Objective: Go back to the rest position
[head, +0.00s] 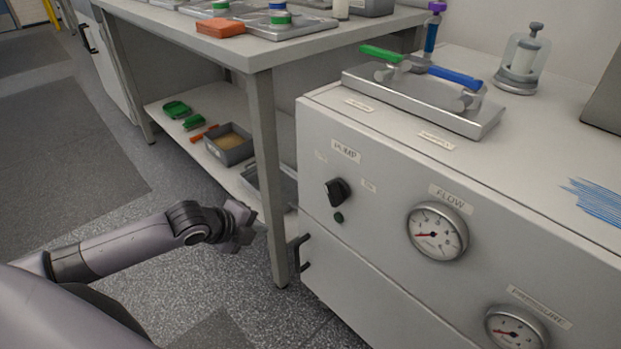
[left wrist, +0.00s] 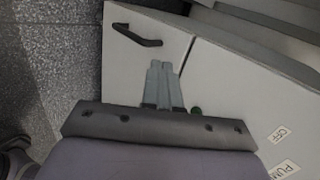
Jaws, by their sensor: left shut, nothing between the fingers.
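My left gripper (head: 240,222) is in front of the table leg, to the left of the white pump cabinet (head: 385,240). In the left wrist view its two fingers (left wrist: 162,72) are together, with nothing between them. Behind them are the cabinet's front panels (left wrist: 225,85) and a black handle (left wrist: 137,36). The cabinet carries a black pump knob (head: 337,191), a flow gauge (head: 437,231) and a pressure gauge (head: 515,327). My right gripper is in neither view.
A grey workbench (head: 262,55) stands behind, its leg (head: 268,180) close to my left gripper. Its lower shelf holds a grey bin (head: 229,143) and green parts (head: 177,110). On the cabinet top is a valve block (head: 424,98) with green and blue levers. Open floor (head: 70,150) lies left.

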